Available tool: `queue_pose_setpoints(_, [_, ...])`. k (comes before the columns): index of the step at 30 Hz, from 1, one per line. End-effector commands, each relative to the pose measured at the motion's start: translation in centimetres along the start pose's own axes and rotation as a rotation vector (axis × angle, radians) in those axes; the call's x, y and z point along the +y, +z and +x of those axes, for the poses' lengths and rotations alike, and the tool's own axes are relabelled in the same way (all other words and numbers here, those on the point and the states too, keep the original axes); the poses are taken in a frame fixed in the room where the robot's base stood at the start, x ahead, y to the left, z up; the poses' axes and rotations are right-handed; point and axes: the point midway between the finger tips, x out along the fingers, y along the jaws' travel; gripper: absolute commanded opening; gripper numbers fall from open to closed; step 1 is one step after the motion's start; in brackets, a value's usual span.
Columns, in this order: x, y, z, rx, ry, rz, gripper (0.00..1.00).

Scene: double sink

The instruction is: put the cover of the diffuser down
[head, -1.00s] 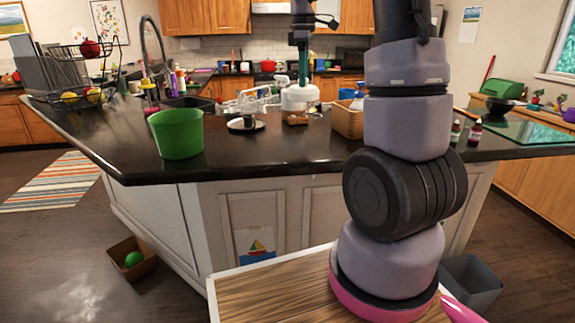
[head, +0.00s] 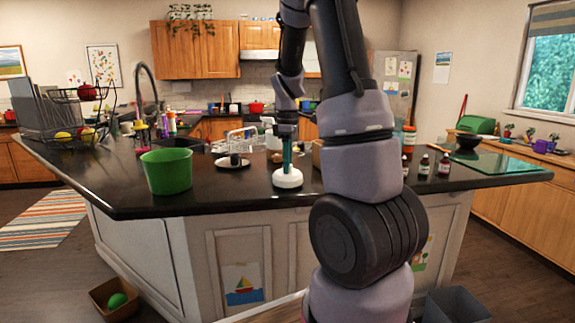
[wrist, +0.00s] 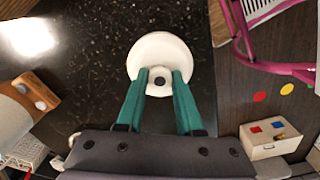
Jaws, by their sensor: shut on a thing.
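The cover (head: 287,179) is a white round piece with a low dome. It is at the near edge of the dark counter in the head view. My gripper (head: 287,165) points down from above with teal fingers, shut on the cover's raised middle part. The fingers also show in the wrist view (wrist: 160,82). The cover is very low over the counter or touching it; I cannot tell which. I cannot clearly pick out the diffuser's base.
A green pot (head: 166,171) stands left on the counter (head: 120,203). A plate (head: 233,163) with a dark item lies behind the cover. Small bottles (head: 424,166) stand to the right. A tan object with white parts (wrist: 22,108) is left in the wrist view. The counter's edge is close by.

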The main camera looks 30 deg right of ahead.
Motion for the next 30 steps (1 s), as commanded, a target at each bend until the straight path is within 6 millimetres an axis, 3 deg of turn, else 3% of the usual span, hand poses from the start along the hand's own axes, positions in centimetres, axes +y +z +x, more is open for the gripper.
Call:
queue_pose_setpoints(12, [0.0,0.0,0.7,0.000,0.001,0.000,0.00])
queue_pose_setpoints(13, [0.0,0.0,0.7,0.001,0.001,0.000,0.43])
queue_pose_setpoints(15, [0.0,0.0,0.7,0.001,0.001,0.000,0.66])
queue_pose_setpoints(25, [0.0,0.0,0.5,0.001,0.002,-0.001,0.66])
queue_pose_setpoints(30, [0.1,-0.1,-1.3,0.003,0.004,-0.001,0.66])
